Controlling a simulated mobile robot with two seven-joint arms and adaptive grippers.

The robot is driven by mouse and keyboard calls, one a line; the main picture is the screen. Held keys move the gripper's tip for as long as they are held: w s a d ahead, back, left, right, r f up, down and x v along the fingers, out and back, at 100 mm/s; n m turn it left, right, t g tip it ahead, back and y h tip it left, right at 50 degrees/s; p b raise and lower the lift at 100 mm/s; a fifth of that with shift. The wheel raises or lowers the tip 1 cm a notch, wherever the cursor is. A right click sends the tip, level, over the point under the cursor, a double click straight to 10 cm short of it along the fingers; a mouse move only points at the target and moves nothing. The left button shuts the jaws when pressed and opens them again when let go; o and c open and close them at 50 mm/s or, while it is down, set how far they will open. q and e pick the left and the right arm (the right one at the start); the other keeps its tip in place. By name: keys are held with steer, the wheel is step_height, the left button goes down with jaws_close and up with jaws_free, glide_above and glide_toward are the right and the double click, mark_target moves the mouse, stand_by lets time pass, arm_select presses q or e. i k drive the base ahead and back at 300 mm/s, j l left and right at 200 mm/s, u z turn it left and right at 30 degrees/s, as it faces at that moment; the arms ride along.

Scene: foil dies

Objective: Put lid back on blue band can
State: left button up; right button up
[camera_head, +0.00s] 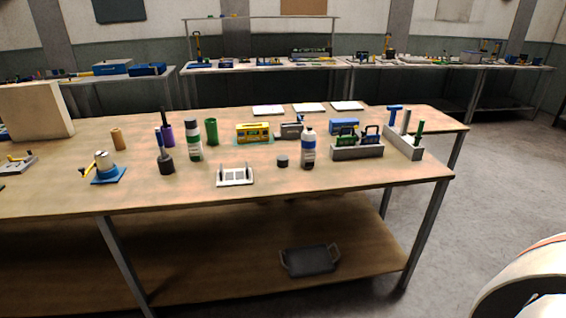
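A white container with a blue band and a narrow top (308,148) stands upright right of the middle of the workbench. Another white cylindrical container with dark bands (194,140) stands upright further left. A small dark grey round piece (283,161) lies on the bench just left of the blue-banded container, apart from it; it may be a lid, but it is too small to tell. Neither of my grippers is in view.
The wooden workbench (380,196) also holds a green cylinder (211,131), a yellow box (253,132), a white slotted rack (235,177) and a grey holder (357,151) with tools. A dark tray (310,259) sits on the lower shelf. The bench's front strip is mostly clear.

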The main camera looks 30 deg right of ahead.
mark_target(309, 143)
steer(key=i+l+u, duration=0.35)
steer(key=l, duration=0.5)
steer(key=l+u, duration=0.35)
steer(key=l, duration=0.55)
steer(key=i+l+u, duration=0.1)
steer(key=l+u, duration=0.25)
steer(key=l, duration=0.6)
